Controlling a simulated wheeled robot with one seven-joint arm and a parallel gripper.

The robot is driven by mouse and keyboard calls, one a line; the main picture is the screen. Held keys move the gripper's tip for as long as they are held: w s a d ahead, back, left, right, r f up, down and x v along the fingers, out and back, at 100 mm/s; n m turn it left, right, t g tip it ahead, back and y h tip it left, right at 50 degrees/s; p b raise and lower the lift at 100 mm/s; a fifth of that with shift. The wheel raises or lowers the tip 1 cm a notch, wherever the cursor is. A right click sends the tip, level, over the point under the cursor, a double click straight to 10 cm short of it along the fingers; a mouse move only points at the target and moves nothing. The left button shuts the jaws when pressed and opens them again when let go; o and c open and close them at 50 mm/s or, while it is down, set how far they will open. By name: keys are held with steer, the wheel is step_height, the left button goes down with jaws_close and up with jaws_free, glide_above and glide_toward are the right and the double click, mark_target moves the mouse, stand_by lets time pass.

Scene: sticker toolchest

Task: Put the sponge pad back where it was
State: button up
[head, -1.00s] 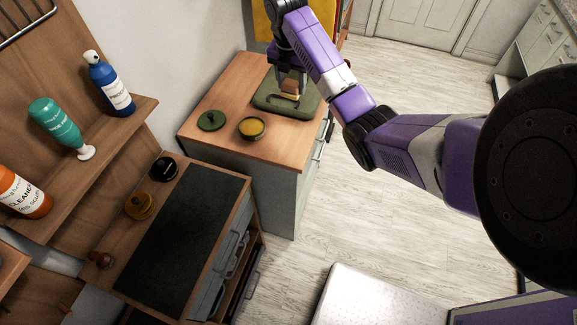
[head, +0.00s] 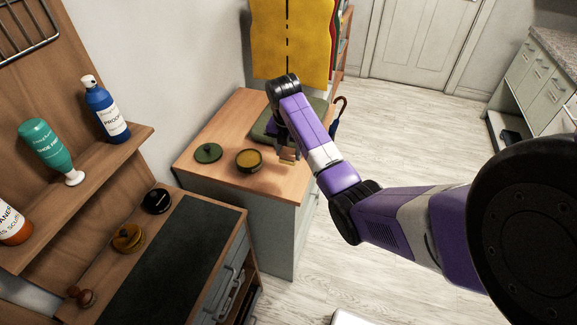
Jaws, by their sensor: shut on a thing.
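My gripper (head: 288,154) is shut on the sponge pad (head: 287,163), a small pale yellowish piece that shows just below the fingers. My gripper and forearm hide most of the pad. It is over the wooden cabinet top, near the front edge of the dark green mat (head: 262,127) and just right of an open round tin with yellow-brown contents (head: 249,161). I cannot tell whether the pad touches the wood.
A green round lid (head: 208,152) lies left of the tin on the wooden cabinet top (head: 228,115). A lower bench with a dark top (head: 170,265) stands nearer, with round tins (head: 127,238) and a shelf of bottles beside it. A yellow apron (head: 290,40) hangs behind.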

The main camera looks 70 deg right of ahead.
steer(key=shift+f, duration=3.3)
steer(key=shift+f, duration=0.1)
steer(key=o, duration=1.2)
